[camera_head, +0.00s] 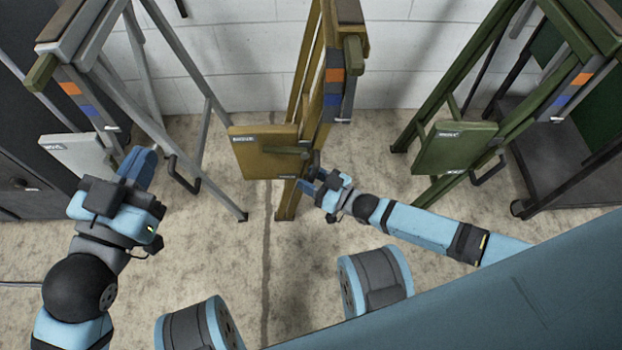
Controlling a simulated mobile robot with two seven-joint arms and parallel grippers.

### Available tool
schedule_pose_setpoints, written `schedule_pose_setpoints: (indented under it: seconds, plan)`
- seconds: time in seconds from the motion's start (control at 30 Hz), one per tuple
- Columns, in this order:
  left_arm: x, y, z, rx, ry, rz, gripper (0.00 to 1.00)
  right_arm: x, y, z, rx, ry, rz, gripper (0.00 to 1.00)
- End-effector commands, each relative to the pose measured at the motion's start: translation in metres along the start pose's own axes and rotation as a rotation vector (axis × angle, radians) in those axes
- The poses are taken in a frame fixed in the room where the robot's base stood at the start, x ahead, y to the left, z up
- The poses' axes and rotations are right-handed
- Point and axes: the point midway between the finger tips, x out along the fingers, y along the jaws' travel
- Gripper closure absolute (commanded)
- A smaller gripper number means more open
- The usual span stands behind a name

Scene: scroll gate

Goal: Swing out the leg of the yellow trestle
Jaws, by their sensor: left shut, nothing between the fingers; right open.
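The yellow trestle (331,75) stands upright in the middle against the wall, its legs close together. A flat yellow panel (263,151) with a small label sticks out from it to the left. My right gripper (309,181) is open at the trestle's lower part, just right of the panel and close to the leg. Whether it touches the leg cannot be told. My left gripper (139,163) is shut and empty, beside the grey trestle's panel at the left, away from the yellow trestle.
A grey trestle (150,85) stands at the left with its legs spread. A green trestle (500,85) stands spread at the right. A dark cabinet (25,190) is at the far left and a dark cart (565,165) at the far right. The concrete floor between the trestles is clear.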

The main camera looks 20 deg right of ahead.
Motion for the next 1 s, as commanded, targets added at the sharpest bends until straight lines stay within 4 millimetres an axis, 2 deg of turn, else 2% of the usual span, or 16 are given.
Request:
schedule_pose_setpoints:
  seconds: [0.17,0.3,0.37,0.57,0.67,0.87,1.0]
  plan:
    - [0.001,-0.001,-0.004,0.005,0.010,0.000,1.00,0.000,0.000,0.000,0.000,0.000,0.000,0.56]
    - [0.001,-0.001,-0.004,0.004,0.009,0.001,1.00,0.000,0.000,0.000,0.000,0.000,0.000,0.88]
    - [0.001,-0.001,-0.004,0.004,0.008,0.001,1.00,0.000,0.000,0.000,0.000,0.000,0.000,1.00]
    - [0.000,-0.001,-0.005,0.000,0.002,0.003,1.00,-0.002,0.001,-0.001,-0.004,-0.005,0.001,1.00]
    - [0.000,-0.001,-0.012,-0.026,-0.015,0.010,1.00,-0.013,0.008,-0.003,-0.023,-0.034,0.005,1.00]
    - [-0.011,0.020,-0.009,-0.260,-0.144,0.011,1.00,-0.052,0.033,-0.005,-0.094,-0.145,0.018,1.00]
    - [-0.014,0.025,-0.024,-0.347,-0.149,0.002,1.00,-0.081,0.052,-0.007,-0.146,-0.223,0.027,1.00]
